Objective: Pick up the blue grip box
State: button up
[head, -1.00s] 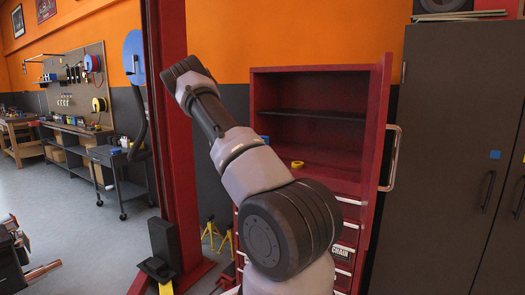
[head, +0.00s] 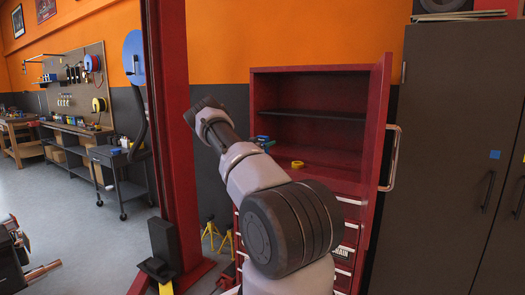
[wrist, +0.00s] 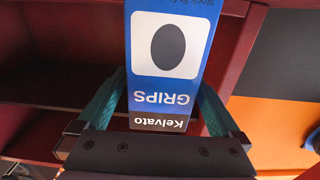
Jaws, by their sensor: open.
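The blue grip box (wrist: 168,80) fills the middle of the wrist view, showing a white panel with a dark oval and upside-down "Kelvato GRIPS" lettering. My gripper (wrist: 161,92) is open, with one teal finger at each side of the box. The box lies between the fingers; I cannot tell whether either finger touches it. In the head view, small bits of blue and green show beside my arm at the left of the red cabinet's opening (head: 263,141). My arm hides most of that spot.
The red cabinet (head: 320,69) has an open upper compartment with a dark shelf (head: 315,114). A yellow ring-shaped item (head: 297,164) sits on its lower surface, with drawers below. A red lift post (head: 172,120) stands close left of my arm. Dark lockers (head: 445,150) stand at right.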

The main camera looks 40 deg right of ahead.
jog(key=shift+w+d, duration=0.3)
jog(key=shift+d, duration=0.3)
jog(key=c, duration=1.5)
